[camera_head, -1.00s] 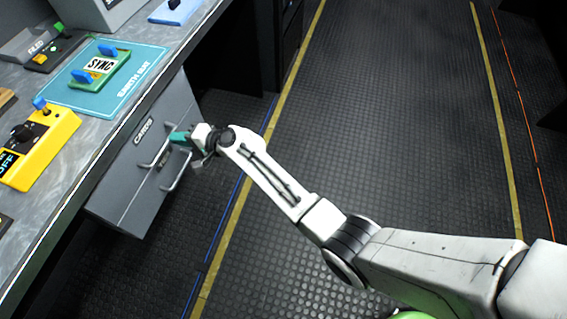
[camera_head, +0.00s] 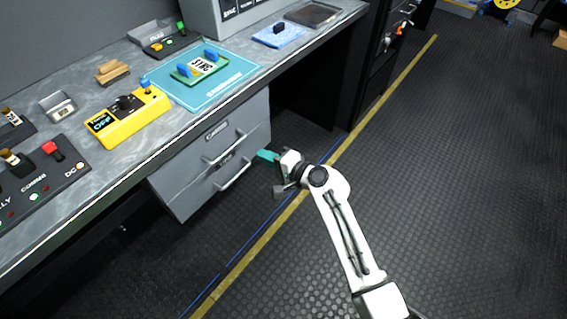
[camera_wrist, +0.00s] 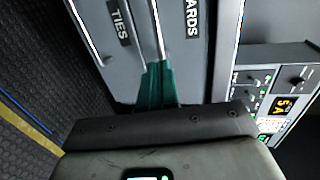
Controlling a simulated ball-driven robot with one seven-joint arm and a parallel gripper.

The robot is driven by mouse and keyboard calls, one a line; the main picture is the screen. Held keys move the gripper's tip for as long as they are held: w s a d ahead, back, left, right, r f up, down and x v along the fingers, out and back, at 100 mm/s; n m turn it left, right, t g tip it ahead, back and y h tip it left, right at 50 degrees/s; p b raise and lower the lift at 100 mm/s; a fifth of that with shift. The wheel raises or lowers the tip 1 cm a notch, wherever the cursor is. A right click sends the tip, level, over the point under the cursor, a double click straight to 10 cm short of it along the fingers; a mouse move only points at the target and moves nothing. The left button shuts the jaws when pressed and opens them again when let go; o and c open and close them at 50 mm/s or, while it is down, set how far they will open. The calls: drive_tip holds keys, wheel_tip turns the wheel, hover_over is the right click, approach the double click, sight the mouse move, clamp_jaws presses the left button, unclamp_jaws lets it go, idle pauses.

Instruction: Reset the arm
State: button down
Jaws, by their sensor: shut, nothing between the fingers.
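My gripper (camera_head: 266,156) is at the end of my white arm, to the right of the grey drawer unit under the counter. Its teal fingers are shut with nothing between them. In the wrist view the teal fingers (camera_wrist: 157,86) point at the drawer fronts, which read "TIES" and "CARDS". The upper drawer (camera_head: 214,136) and the lower drawer (camera_head: 190,199) have bar handles and look closed. In the head view the fingertips appear apart from the handles; in the wrist view they overlap a handle, and I cannot tell the exact gap.
A dark cabinet (camera_head: 372,60) stands beyond the drawers. The ribbed floor (camera_head: 450,150) to the right is clear.

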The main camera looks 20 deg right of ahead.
drive_tip(key=v, duration=0.5)
drive_tip(key=shift+s+d, duration=0.15)
drive_tip(key=shift+s, duration=0.1)
drive_tip(key=s+d+f+n+g+h+p, duration=0.1)
drive_tip(key=s+d+f+n+g+h, duration=0.2)
drive_tip(key=s, duration=0.6)
drive_tip(key=s+d+f+n+g+p, duration=0.1)
drive_tip(key=s+f+n+g, duration=0.2)
drive_tip(key=s, duration=0.6)
drive_tip(key=s+d+r+n+g+h, duration=0.2)
drive_tip(key=s+d, duration=0.3)
drive_tip(key=s, duration=0.4)
drive_tip(key=s+d+r+n+g+h+p, duration=0.1)
drive_tip(key=s+d+r+n+g+h, duration=0.1)
drive_tip(key=s+d, duration=0.4)
drive_tip(key=s+r+g+h, duration=0.1)
drive_tip(key=s+h, duration=0.1)
drive_tip(key=s, duration=0.2)
drive_tip(key=shift+h, duration=0.3)
